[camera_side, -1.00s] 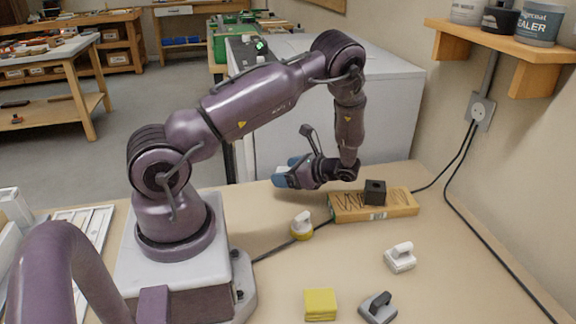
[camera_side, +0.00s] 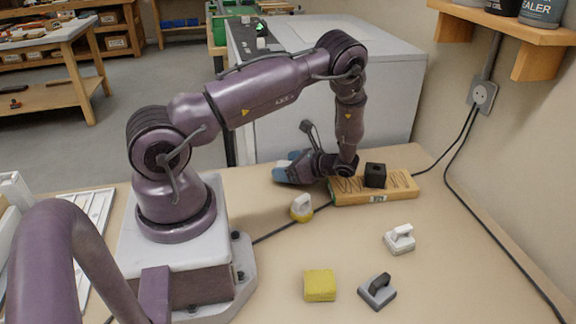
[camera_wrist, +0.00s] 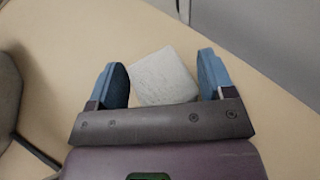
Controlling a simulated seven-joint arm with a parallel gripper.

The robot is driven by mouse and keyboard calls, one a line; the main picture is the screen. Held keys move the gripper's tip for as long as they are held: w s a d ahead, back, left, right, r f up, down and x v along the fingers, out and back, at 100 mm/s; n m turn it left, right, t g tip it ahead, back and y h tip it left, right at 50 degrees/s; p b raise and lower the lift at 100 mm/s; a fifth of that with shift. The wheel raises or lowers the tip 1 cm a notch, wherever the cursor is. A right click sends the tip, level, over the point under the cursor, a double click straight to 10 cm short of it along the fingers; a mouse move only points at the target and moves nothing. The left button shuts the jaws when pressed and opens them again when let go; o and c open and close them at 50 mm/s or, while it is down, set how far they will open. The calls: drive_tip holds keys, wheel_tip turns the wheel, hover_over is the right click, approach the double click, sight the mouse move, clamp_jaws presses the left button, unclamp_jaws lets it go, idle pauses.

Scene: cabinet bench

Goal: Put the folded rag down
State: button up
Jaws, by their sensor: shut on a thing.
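The folded rag (camera_wrist: 164,77) is a pale grey-white square pad between my gripper's two blue fingers in the wrist view. My gripper (camera_wrist: 164,82) is shut on it, though a thin gap seems to show near the right finger. In the side view my gripper (camera_side: 284,168) is low over the far part of the bench, left of the wooden board. Only a small pale piece of the rag (camera_side: 283,163) shows there, and the fingers hide the rest. I cannot tell whether the rag touches the bench.
A wooden board (camera_side: 402,188) bearing a black block (camera_side: 375,175) lies right of my gripper. A yellow-based white tool (camera_side: 301,208) stands nearer. A pale cabinet (camera_side: 390,100) stands behind.

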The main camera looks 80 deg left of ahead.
drive_tip(key=shift+f, duration=0.55)
drive_tip(key=o, duration=0.9)
drive_tip(key=shift+s+d+r, duration=0.1)
drive_tip(key=shift+d+r, duration=0.05)
drive_tip(key=shift+r, duration=0.85)
drive_tip(key=shift+s+d+r, duration=0.1)
drive_tip(key=shift+r, duration=0.9)
drive_tip(key=s+d+r, duration=0.4)
drive_tip(key=d, duration=0.1)
drive_tip(key=s+d+r, duration=0.4)
drive_tip(key=s+r, duration=0.1)
drive_tip(key=shift+s+d, duration=0.1)
drive_tip(key=shift+d, duration=0.25)
